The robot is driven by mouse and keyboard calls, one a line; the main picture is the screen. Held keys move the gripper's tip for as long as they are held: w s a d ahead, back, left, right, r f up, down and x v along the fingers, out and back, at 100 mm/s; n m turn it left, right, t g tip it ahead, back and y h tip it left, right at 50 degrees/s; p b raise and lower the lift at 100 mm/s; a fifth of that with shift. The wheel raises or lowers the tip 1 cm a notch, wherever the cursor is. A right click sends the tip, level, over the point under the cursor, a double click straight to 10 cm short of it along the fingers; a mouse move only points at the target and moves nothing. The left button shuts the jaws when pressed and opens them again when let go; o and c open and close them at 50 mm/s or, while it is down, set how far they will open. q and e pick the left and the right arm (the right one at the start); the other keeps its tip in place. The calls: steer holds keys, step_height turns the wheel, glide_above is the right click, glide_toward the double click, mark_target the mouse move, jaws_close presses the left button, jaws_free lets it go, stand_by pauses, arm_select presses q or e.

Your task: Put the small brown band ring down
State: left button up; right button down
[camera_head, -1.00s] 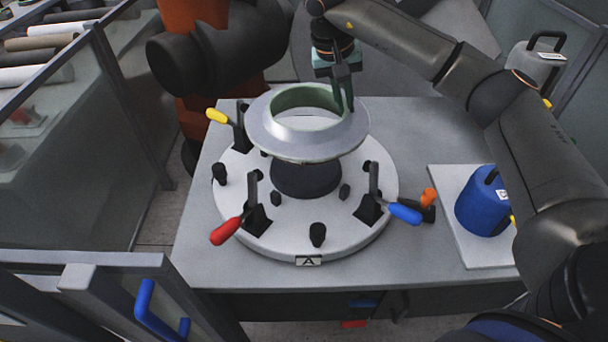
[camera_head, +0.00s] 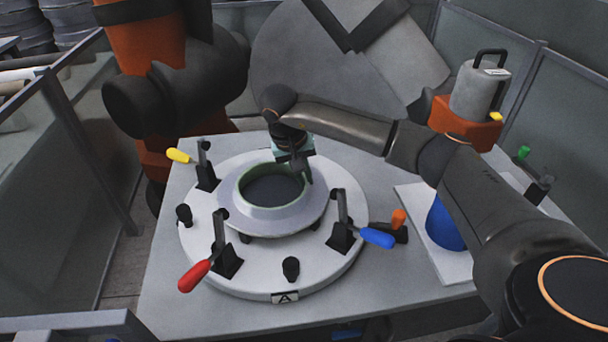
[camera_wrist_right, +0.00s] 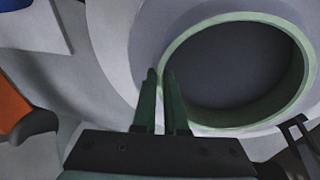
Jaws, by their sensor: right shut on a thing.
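The ring (camera_head: 262,217) is a pale grey flanged ring with a green upper rim; I see no brown on it. It sits level and low around the dark centre of the round white fixture plate (camera_head: 203,262) marked A. Whether it rests fully on the plate's supports I cannot tell. My right gripper (camera_head: 302,174) is shut on the ring's wall at its far right side. In the right wrist view, the fingers (camera_wrist_right: 165,90) straddle the green rim (camera_wrist_right: 235,17). The underside of the ring is hidden. My left gripper is not in view.
Toggle clamps with yellow (camera_head: 178,155), red (camera_head: 194,276) and blue (camera_head: 378,237) handles stand around the plate, with black posts (camera_head: 291,268) between. A blue object (camera_head: 444,226) stands on a white board at right. An orange and black machine arm (camera_head: 160,95) stands behind left.

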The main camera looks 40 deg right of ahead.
steer(key=shift+r, duration=0.1)
steer(key=c, duration=1)
jaws_free()
steer(key=shift+o, duration=0.2)
steer(key=v, duration=1.2)
